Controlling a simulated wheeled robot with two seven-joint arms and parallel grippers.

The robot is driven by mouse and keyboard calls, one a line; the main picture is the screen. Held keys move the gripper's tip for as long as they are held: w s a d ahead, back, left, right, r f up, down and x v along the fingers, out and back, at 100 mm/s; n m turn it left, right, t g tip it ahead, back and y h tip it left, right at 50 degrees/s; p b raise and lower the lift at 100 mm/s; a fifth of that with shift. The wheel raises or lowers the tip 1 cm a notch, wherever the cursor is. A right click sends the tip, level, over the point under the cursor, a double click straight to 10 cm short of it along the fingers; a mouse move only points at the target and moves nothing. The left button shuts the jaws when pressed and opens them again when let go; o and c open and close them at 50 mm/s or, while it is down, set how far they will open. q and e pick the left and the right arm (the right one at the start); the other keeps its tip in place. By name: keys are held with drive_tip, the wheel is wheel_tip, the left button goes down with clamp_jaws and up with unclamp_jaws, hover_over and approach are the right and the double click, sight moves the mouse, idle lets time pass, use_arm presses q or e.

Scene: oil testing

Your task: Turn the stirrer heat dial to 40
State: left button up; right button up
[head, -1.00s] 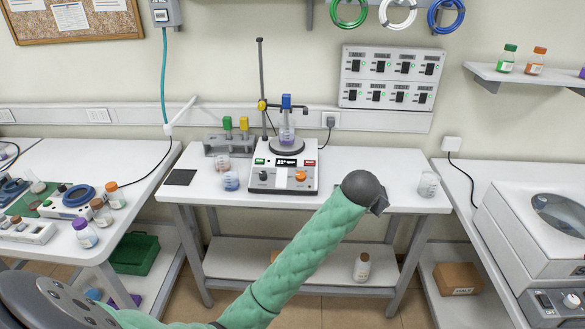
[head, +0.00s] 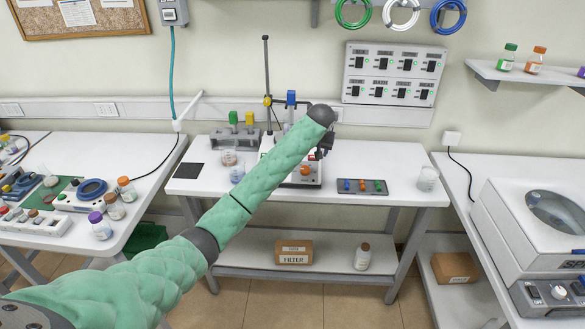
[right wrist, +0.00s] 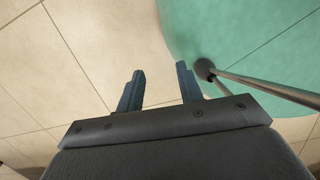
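The stirrer (head: 306,181) stands on the middle table in the head view, largely hidden behind my left arm. Its orange dial (head: 306,170) shows on the front right of the panel, just below the arm. Its other dial and display are hidden, and I cannot read any setting. My left gripper (head: 322,154) is a small dark shape pointing down from the arm's end, above and right of the orange dial and apart from it. I cannot tell whether it is open. My right gripper (right wrist: 158,88) is open and empty over the tiled floor in the right wrist view.
A dark tray (head: 348,187) with small coloured items lies right of the stirrer. A clear beaker (head: 427,178) stands at the table's right end. A stand rod (head: 267,70) rises behind the stirrer. A black pad (head: 188,171) lies at the left.

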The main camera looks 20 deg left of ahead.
sight(305, 169)
use_arm(q)
drive_tip(key=a+f+n, duration=0.1)
drive_tip(key=f, duration=0.1)
drive_tip(key=a+f+n+p, duration=0.1)
drive_tip(key=n, duration=0.1)
drive_tip(key=a+f+n+g, duration=0.1)
drive_tip(key=f, duration=0.1)
drive_tip(key=shift+s+f+n+p, duration=0.1)
drive_tip(key=shift+f+n+p, duration=0.2)
drive_tip(key=shift+p, duration=0.05)
drive_tip(key=p+x, duration=0.2)
drive_tip(key=x, duration=0.2)
drive_tip(key=shift+f, duration=0.15)
drive_tip(key=shift+a+f, duration=0.1)
drive_tip(key=shift+f, duration=0.35)
use_arm(e)
drive_tip(key=s+t, duration=0.2)
drive_tip(key=s, duration=0.2)
drive_tip(key=shift+s+d+f+t+y, duration=0.1)
drive_tip(key=shift+s+d+t+y, duration=0.2)
drive_tip(key=shift+d+t, duration=0.1)
drive_tip(key=shift+a, duration=0.1)
use_arm(q)
drive_tip(key=c, duration=1)
